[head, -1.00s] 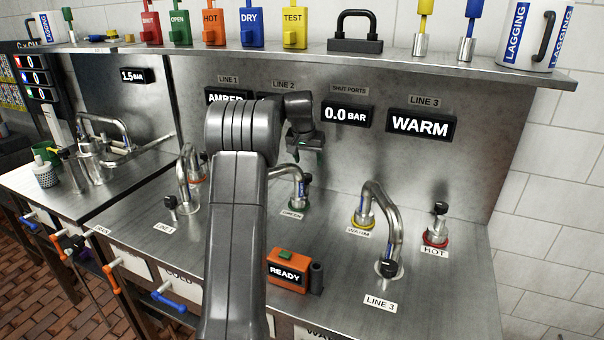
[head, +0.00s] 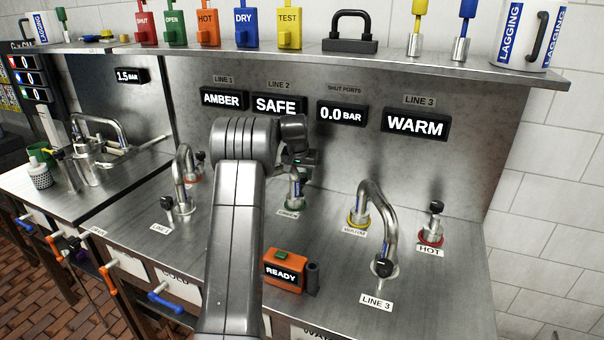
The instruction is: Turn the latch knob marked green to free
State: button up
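The knob marked green (head: 295,203) stands on the steel worktop behind its small label, with a green ring at its base. Its upper part is largely hidden by my gripper. My gripper (head: 300,172) is directly over the knob in the head view, pointing down, at or very close to its top. The fingers are small and dark here, so I cannot tell whether they are open, shut or touching the knob. My arm rises in front and hides part of the worktop left of the knob.
An orange READY box (head: 284,270) stands in front of the knob. A curved LINE 3 pipe (head: 388,225) and the yellow-ringed WARM fitting (head: 357,215) are to the right, with the red-ringed HOT knob (head: 432,225) beyond. A shelf (head: 400,62) overhangs the back.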

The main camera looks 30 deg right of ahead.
jog(key=shift+c, duration=1)
jog(key=shift+r+n+y+p, duration=0.15)
jog(key=shift+n+y+p, duration=0.15)
jog(key=shift+n+p, duration=0.4)
jog(key=shift+d+n+t, duration=0.1)
jog(key=shift+n+t, duration=0.3)
jog(key=shift+n, duration=0.4)
jog(key=o, duration=1)
jog(key=v, duration=1.3)
jog(key=shift+s+d+r+b, duration=0.1)
jog(key=shift+s+r+b, duration=0.1)
jog(key=shift+r+b, duration=0.15)
